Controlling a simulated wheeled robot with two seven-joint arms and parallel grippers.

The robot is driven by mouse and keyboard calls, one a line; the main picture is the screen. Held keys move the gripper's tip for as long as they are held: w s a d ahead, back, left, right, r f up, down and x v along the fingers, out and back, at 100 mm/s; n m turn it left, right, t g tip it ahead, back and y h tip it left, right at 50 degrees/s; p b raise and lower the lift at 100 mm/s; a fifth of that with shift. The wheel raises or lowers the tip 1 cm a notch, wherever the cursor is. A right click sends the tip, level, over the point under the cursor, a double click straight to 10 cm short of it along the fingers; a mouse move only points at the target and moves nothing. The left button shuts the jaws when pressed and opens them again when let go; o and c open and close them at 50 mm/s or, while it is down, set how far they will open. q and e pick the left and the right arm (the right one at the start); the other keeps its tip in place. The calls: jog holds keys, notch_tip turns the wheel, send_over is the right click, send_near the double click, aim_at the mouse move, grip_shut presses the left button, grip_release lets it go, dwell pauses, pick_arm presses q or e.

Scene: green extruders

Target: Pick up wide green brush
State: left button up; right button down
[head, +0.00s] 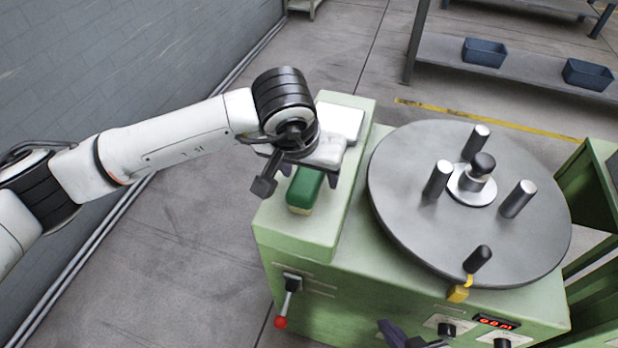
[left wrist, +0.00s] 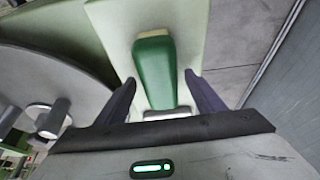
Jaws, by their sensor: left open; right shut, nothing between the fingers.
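The wide green brush (head: 304,188) lies on the pale green raised ledge (head: 300,234) of the machine, with a cream edge at its near end. It also shows in the left wrist view (left wrist: 154,74), lying lengthwise between the fingers. My left gripper (head: 298,182) is open above the brush, with one finger on each side. In the left wrist view both fingers (left wrist: 160,79) look apart from the brush. The gripper hides the brush's far end in the head view. My right gripper (head: 402,336) is only partly in view at the bottom edge, shut and empty.
A round grey turntable (head: 410,205) with upright pegs stands right of the ledge. A white flat object (head: 341,119) lies at the ledge's far end. A red-knobbed lever (head: 288,296) sticks out in front. Blue bins (head: 484,52) sit on a back shelf.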

pick_arm(q)
jog(key=shift+f+b, duration=0.2)
jog(key=shift+b, duration=0.3)
dwell(0.4)
jog(key=c, duration=1.2)
